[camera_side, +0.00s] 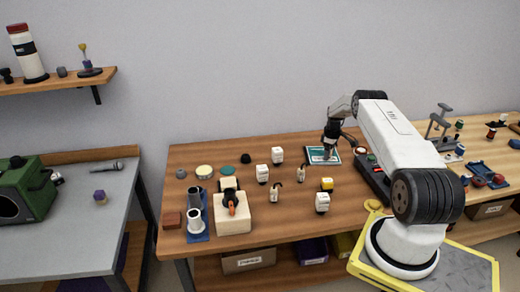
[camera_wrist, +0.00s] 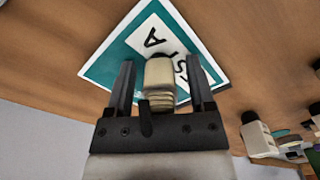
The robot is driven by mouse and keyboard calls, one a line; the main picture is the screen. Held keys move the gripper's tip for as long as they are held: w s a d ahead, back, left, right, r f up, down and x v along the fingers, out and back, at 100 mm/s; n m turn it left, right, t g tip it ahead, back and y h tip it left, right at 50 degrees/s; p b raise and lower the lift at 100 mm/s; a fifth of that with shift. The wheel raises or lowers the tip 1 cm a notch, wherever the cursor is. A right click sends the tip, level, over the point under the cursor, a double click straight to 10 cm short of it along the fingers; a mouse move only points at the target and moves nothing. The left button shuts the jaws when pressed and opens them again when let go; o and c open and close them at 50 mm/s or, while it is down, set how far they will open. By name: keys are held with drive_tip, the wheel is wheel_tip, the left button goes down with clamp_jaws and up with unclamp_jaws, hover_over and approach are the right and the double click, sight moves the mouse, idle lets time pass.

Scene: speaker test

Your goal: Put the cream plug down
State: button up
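The cream plug (camera_wrist: 159,82) shows in the wrist view, in front of a white card with a teal border (camera_wrist: 112,66) and black letters. My gripper (camera_wrist: 160,63) has its two dark fingers on either side of the plug, with a visible gap on each side. It is open and not gripping the plug. The plug seems to rest on the card, but its contact is hidden. In the side view my gripper (camera_side: 328,152) is low over the card (camera_side: 314,154) near the table's back. The plug cannot be made out there.
Several white labelled blocks (camera_side: 322,202) and small parts stand left of and in front of the card. A dark box with buttons (camera_side: 372,174) is close on the right. A cream block (camera_side: 232,222) and a blue tray (camera_side: 199,238) are at the left.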

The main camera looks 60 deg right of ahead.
drive_tip(key=shift+r, duration=0.1)
wheel_tip(320, 180, up, 12)
drive_tip(key=shift+r, duration=0.1)
idle(0.9)
idle(0.4)
